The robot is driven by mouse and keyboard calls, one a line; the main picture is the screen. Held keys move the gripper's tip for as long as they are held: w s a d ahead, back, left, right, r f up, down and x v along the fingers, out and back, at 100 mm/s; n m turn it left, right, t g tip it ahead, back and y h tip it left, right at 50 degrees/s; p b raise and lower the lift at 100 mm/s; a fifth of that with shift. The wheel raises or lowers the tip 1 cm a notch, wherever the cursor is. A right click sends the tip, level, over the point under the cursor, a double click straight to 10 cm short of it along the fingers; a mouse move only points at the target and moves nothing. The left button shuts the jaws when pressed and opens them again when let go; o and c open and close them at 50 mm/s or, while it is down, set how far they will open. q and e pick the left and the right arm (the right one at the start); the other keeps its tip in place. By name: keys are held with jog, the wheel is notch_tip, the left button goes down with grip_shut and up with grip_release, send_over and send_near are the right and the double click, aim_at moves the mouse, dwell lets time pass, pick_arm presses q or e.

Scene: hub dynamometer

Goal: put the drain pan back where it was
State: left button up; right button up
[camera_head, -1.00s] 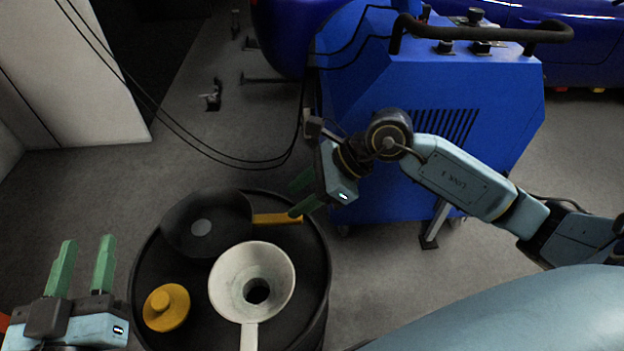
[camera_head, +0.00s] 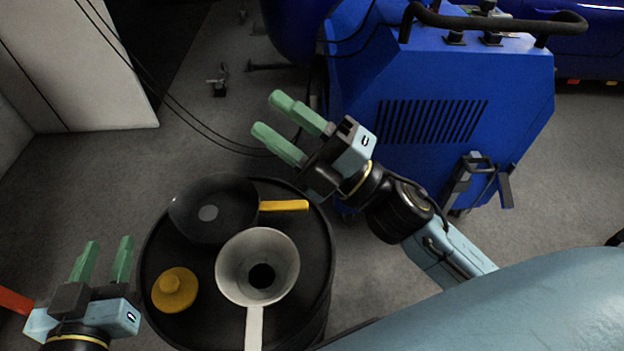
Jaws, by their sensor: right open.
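The drain pan (camera_head: 230,222) is a round black pan with a yellow handle (camera_head: 284,206) pointing right. It rests on the dark drum top (camera_head: 212,326), at the back left of it. My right gripper (camera_head: 267,117) is open and empty, above and to the right of the pan, apart from the handle. My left gripper (camera_head: 104,258) is open and empty at the lower left, beside the drum.
A white funnel (camera_head: 285,250) and a yellow cap (camera_head: 175,290) share the drum top with the pan. A blue machine cabinet (camera_head: 430,160) with a black handlebar (camera_head: 500,22) stands at the right. Black cables (camera_head: 178,120) hang behind the drum.

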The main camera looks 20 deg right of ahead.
jog(key=s+d+f+m+g+h, duration=0.1)
jog(key=d+f+m+h, duration=0.2)
jog(key=f+m+h, duration=0.8)
jog(key=m, duration=1)
jog(key=shift+s+d+f+m+g, duration=0.2)
jog(key=shift+s+f+m+g, duration=0.05)
jog(key=shift+f+m+g, duration=0.15)
